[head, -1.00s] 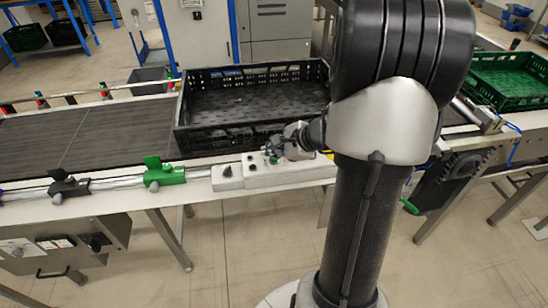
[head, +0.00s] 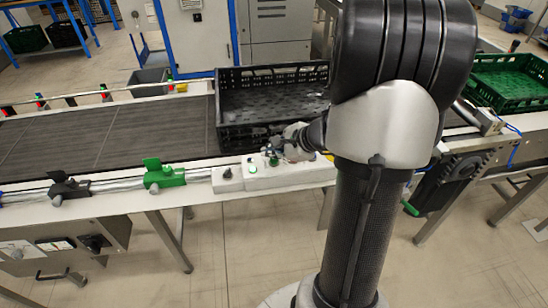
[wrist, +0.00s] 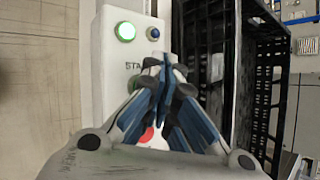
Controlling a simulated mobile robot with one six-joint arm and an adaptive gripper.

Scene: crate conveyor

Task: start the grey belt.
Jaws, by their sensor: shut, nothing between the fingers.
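The grey belt (head: 110,135) runs along the table in the head view. A black crate (head: 232,137) stands on it, partly behind my arm. A white control box (head: 290,178) sits at the belt's near edge. Its green button (wrist: 125,31) is lit in the wrist view, with a small dark blue button (wrist: 153,33) beside it. A red button (wrist: 147,135) shows partly behind my fingers. Lettering starting "STA" is partly covered. My gripper (wrist: 165,62) is shut and empty over the box; in the head view (head: 274,150) it is beside the crate's near wall.
A smaller box with a black knob (head: 228,178) stands left of the control box. Green (head: 164,176) and black (head: 68,187) clamps hold the near rail. A green crate (head: 510,80) is at the right. The belt left of the black crate is empty.

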